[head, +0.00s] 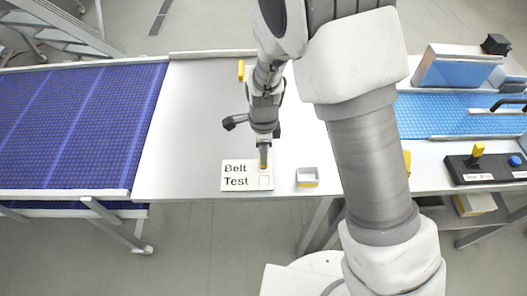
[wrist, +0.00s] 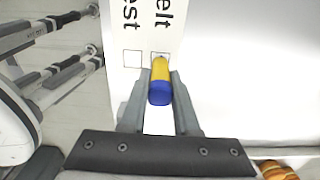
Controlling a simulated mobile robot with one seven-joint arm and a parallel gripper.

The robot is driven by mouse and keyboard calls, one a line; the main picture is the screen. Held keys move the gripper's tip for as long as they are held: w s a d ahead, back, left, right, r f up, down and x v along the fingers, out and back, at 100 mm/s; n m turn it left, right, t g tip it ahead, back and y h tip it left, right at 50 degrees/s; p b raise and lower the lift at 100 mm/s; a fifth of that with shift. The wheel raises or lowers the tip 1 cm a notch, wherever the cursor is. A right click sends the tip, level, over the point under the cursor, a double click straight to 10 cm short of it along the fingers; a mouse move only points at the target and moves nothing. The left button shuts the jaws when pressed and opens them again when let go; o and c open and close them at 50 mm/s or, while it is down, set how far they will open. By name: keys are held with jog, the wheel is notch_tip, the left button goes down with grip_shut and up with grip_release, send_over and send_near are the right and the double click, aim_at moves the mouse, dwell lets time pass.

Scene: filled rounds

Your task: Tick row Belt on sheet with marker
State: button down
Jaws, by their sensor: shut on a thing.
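The sheet (head: 238,184) lies on the metal table near its front edge, with rows "Belt" and "Test" and a tick box beside each. The sheet also shows in the wrist view (wrist: 142,30). My gripper (head: 263,150) is shut on the marker (wrist: 161,78), which has a yellow body and a blue end. The marker (head: 263,160) points down at the Belt row's box, and its tip is at or just above that box. The marker hides most of the Belt box, so I cannot tell whether it bears a mark. The Test box (wrist: 132,58) looks empty.
A small open box (head: 307,177) stands right of the sheet. A blue belt (head: 75,125) lies left and a lighter blue belt (head: 450,112) right. A black control panel (head: 487,168) sits at the right. The table left of the sheet is clear.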

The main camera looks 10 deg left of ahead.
notch_tip(320, 180, up, 7)
jog(key=p, duration=0.5)
jog(key=shift+p, duration=0.35)
dwell(0.7)
